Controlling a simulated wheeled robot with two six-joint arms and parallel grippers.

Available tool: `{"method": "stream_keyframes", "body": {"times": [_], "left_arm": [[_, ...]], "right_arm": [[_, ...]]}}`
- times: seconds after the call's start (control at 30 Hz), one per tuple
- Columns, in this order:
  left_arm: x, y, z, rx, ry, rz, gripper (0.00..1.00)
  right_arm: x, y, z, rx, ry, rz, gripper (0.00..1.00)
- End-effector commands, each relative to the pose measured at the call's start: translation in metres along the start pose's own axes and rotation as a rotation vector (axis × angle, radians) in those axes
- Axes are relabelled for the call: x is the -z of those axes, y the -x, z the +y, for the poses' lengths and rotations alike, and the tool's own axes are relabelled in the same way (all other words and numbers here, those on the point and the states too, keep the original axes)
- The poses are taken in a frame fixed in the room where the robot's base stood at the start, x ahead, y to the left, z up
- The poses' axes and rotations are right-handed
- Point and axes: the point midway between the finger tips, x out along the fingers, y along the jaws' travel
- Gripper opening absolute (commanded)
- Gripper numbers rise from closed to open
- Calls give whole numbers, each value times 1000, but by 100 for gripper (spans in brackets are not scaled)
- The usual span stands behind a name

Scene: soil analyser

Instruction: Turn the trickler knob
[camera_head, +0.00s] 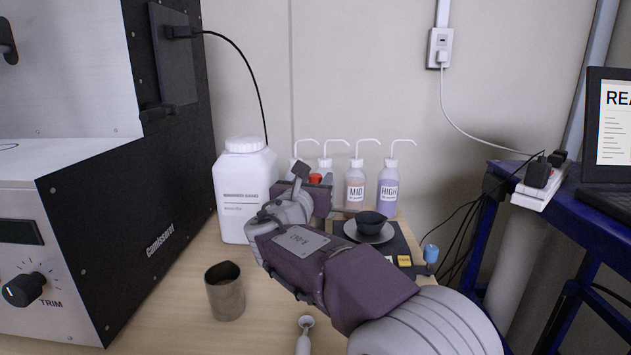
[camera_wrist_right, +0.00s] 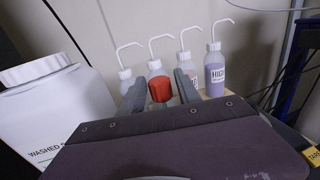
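A red knob (camera_head: 315,180), which I take to be the trickler knob, shows just past my right gripper in the head view. In the right wrist view the red knob (camera_wrist_right: 161,89) sits between the two grey fingers. My right gripper (camera_wrist_right: 160,82) is open, one finger on each side of the knob; I cannot tell whether either finger touches it. In the head view the right gripper (camera_head: 308,175) and its purple wrist hide most of what carries the knob. My left gripper is not in view.
A white jug (camera_head: 243,195) stands left of my right gripper. Several wash bottles (camera_head: 388,187) stand behind it. A dark bowl (camera_head: 371,222) sits on the scale to the right. A black TRIM knob (camera_head: 22,290) is far left.

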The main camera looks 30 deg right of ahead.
Motion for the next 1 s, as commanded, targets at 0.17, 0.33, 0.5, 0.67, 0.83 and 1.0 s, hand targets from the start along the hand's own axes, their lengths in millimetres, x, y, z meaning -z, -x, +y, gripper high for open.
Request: {"method": "stream_keyframes", "body": {"times": [0.17,0.33,0.5,0.67,0.83,1.0], "left_arm": [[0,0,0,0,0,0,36],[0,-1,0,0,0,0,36],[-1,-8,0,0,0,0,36],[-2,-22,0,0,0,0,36],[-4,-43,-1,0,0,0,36],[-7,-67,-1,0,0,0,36]], "right_arm": [[0,0,0,0,0,0,0],[0,0,0,-6,-1,0,0],[2,-1,-2,-52,-4,-1,0],[4,-1,-3,-148,-5,-3,0],[6,-2,-4,-294,-5,-4,0],[6,-3,-5,-451,-3,-5,0]]}}
